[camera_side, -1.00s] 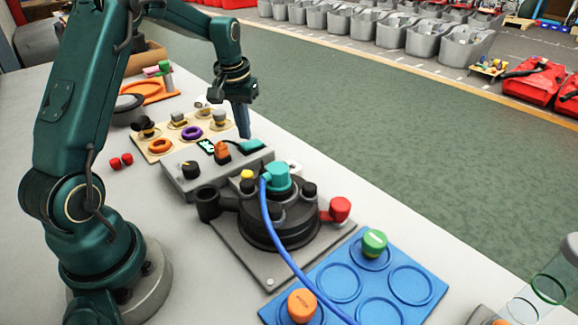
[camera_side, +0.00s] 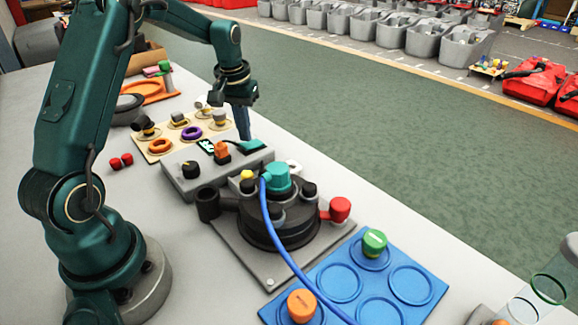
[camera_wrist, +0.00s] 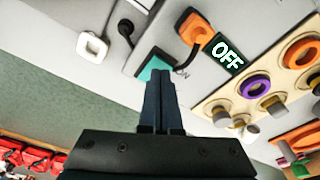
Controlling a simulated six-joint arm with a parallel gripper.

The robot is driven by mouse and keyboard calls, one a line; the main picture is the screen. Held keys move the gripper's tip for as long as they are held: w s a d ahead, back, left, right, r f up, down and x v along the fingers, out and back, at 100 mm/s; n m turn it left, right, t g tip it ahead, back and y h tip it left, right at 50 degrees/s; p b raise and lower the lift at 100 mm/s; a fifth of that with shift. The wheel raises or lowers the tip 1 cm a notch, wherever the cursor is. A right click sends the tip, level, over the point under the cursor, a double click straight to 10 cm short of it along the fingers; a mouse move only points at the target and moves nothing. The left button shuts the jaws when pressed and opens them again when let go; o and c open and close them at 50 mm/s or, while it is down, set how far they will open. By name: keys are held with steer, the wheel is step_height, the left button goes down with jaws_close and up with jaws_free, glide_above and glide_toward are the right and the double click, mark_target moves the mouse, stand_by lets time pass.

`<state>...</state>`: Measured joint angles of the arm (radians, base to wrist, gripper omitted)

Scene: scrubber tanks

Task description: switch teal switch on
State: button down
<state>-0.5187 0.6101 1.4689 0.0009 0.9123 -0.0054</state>
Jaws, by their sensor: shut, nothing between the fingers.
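The teal switch (camera_side: 253,146) is a rocker at the far right end of the grey control box (camera_side: 190,181). It also shows in the wrist view (camera_wrist: 154,68), with dark lettering beside it. My gripper (camera_side: 245,137) is shut and empty, pointing down at the teal switch. In the wrist view its fingertips (camera_wrist: 160,84) overlap the lower edge of the switch; I cannot tell whether they touch it. A small display (camera_wrist: 228,55) on the box reads OFF. The fingers hide part of the switch.
An orange switch (camera_side: 222,152) sits beside the display. A black tank lid with a teal connector (camera_side: 278,177) and blue hose stands in front of the box. A beige board (camera_side: 180,138) with knobs and rings lies behind it. The table edge is close on the right.

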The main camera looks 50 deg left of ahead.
mark_target(246, 145)
steer(key=shift+f, duration=0.65)
steer(key=shift+r, duration=3.55)
